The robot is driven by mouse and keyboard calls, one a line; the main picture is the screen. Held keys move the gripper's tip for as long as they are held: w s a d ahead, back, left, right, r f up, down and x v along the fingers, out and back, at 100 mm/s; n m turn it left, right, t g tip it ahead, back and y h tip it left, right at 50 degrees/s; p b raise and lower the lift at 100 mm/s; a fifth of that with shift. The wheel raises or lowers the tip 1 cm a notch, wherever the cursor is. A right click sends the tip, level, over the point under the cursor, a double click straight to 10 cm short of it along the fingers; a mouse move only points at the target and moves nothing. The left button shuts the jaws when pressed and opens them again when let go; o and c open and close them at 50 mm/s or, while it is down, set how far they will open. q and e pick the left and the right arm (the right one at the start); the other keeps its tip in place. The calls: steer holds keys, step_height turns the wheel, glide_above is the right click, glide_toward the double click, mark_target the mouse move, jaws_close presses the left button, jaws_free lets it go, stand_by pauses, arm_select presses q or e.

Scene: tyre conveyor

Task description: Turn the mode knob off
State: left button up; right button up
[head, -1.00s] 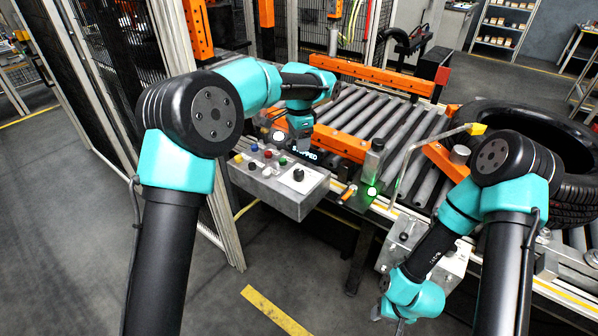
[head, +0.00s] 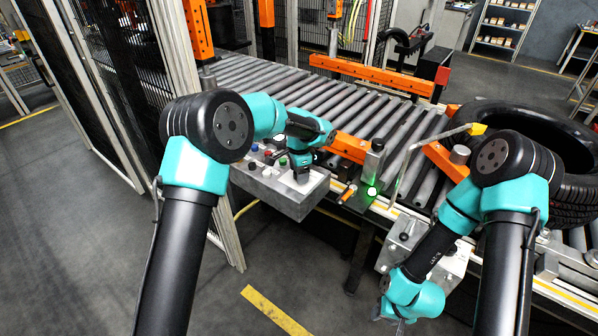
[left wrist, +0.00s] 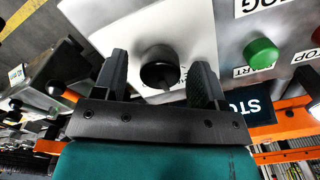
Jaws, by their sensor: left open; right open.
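The black mode knob (left wrist: 159,70) sits on a white plate on the control box (head: 285,196). In the left wrist view it lies between the two fingers of my left gripper (left wrist: 162,62), which are open with a gap on each side. In the head view my left gripper (head: 301,174) is over the box's right part and hides the knob. I cannot tell how deep the fingers reach around the knob. My right gripper (head: 396,316) is low at the bottom right, away from the box, and partly hidden by its arm.
The roller conveyor (head: 285,82) runs behind the box, with orange rails (head: 372,76). A tyre (head: 530,125) lies at the right. A grey box (head: 408,236) stands near my right arm.

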arm_select(q)
steer(key=c, duration=0.9)
steer(key=shift+n, duration=0.4)
steer(key=n, duration=0.8)
stand_by(0.3)
steer(key=o, duration=0.9)
